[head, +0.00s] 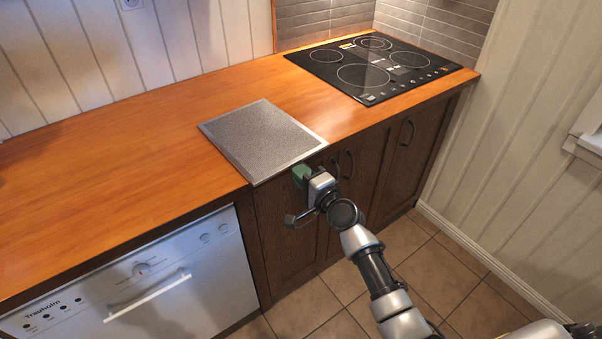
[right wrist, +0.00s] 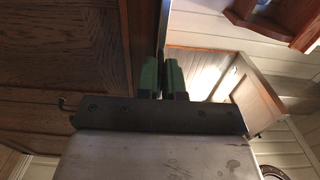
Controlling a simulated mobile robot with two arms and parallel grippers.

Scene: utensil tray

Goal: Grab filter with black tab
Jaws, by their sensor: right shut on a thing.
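The filter (head: 262,138) is a flat grey mesh panel with a lighter metal rim. It lies on the wooden counter, its near edge at the counter's front edge. My right gripper (head: 301,173) is at the middle of that near edge, with green fingers. In the right wrist view, the fingers (right wrist: 162,78) are close together on a thin edge, which appears to be the filter's. I cannot make out a black tab; the gripper may hide it. My left gripper is not in view.
A black cooktop (head: 372,66) is set in the counter (head: 120,165) at the back right. Dark cabinet doors with handles (head: 407,132) are below, close to my right gripper. A white dishwasher (head: 140,285) stands at the left. The counter left of the filter is clear.

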